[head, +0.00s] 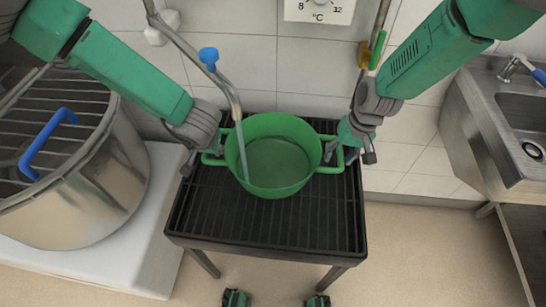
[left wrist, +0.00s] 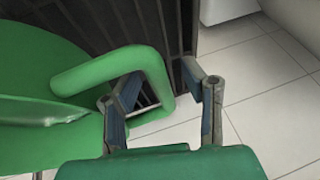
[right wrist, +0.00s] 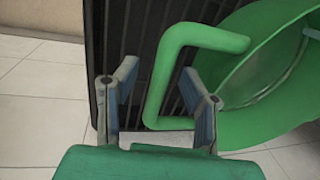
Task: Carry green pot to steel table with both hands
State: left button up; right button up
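The green pot (head: 273,185) stands upright on a black slatted stand (head: 265,235), with one loop handle on each side. My left gripper (head: 205,152) is at its left handle. In the left wrist view the left fingers (left wrist: 163,95) are spread, one inside the handle loop (left wrist: 153,75) and one outside. My right gripper (head: 358,152) is at the right handle (head: 330,168). In the right wrist view its fingers (right wrist: 160,95) are spread on either side of the handle bar (right wrist: 163,75). The pot looks empty of solid things.
A tap pipe with a blue knob (head: 208,56) hangs over the pot, with a pale streak below it reaching inside. A large steel pot (head: 95,190) stands left on a white block. A steel sink unit (head: 475,130) is at right. Tiled wall behind, open floor in front.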

pick_arm(q)
grip_shut()
pick_arm(e)
grip_shut()
pick_arm(q)
jog(key=shift+r, duration=0.15)
pick_arm(e)
jog(key=shift+r, duration=0.15)
